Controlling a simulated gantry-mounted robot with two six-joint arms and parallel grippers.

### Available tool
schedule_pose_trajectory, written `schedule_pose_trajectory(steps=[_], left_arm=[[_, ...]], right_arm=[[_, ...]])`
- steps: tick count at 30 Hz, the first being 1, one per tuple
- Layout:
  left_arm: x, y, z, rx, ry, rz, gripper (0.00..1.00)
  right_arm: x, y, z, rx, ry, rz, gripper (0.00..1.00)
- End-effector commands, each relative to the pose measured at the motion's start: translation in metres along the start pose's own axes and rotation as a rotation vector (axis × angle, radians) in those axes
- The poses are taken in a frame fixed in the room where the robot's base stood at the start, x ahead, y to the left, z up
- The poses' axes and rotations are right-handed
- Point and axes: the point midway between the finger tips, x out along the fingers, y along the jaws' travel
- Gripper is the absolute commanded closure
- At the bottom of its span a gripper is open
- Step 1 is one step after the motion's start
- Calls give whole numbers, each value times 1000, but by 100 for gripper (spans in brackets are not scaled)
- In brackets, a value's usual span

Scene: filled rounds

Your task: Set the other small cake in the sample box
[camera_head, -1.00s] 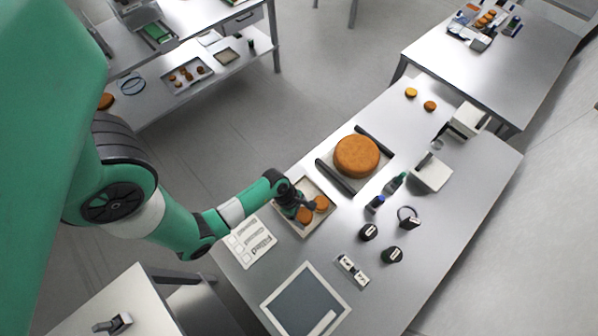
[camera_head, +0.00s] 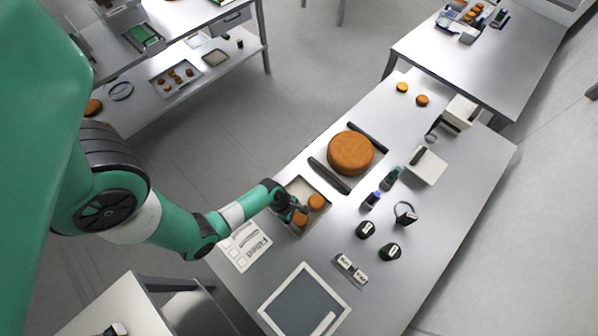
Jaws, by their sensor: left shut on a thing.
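The sample box (camera_head: 298,184) is a shallow, light tray on the long grey table, left of the large round cake. Two small orange-brown cakes show in it: one at its right side (camera_head: 317,202) and one at its lower side (camera_head: 300,219). My left gripper (camera_head: 298,209) is down at the box, shut on a small cake, seemingly the lower one; its dark fingers hide part of the contact. Two more small cakes, one yellowish (camera_head: 402,87) and one browner (camera_head: 422,100), lie at the table's far end. My right gripper is out of view.
A large round cake (camera_head: 350,153) sits between two dark bars. Bottles (camera_head: 390,179), dark round pots (camera_head: 366,229) and a white block (camera_head: 427,167) stand to the right. A printed card (camera_head: 245,246) and a framed panel (camera_head: 304,302) lie nearer.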

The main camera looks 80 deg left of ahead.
Motion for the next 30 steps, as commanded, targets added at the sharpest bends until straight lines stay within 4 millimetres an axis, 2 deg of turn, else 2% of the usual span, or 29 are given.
schedule_pose_trajectory(steps=[6,7,9,17,20,23,30], left_arm=[[3,0,-1,0,0,-1,48],[2,0,-1,0,0,-1,20],[2,0,-1,0,1,-1,11],[1,0,-1,0,1,-1,11],[-5,0,1,-1,0,0,11],[-22,0,1,-3,0,1,11],[-81,1,1,-4,0,3,11]], right_arm=[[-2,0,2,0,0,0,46],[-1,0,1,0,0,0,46],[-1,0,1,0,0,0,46],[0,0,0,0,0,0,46],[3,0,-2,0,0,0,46],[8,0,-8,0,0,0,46],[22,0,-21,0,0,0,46]])
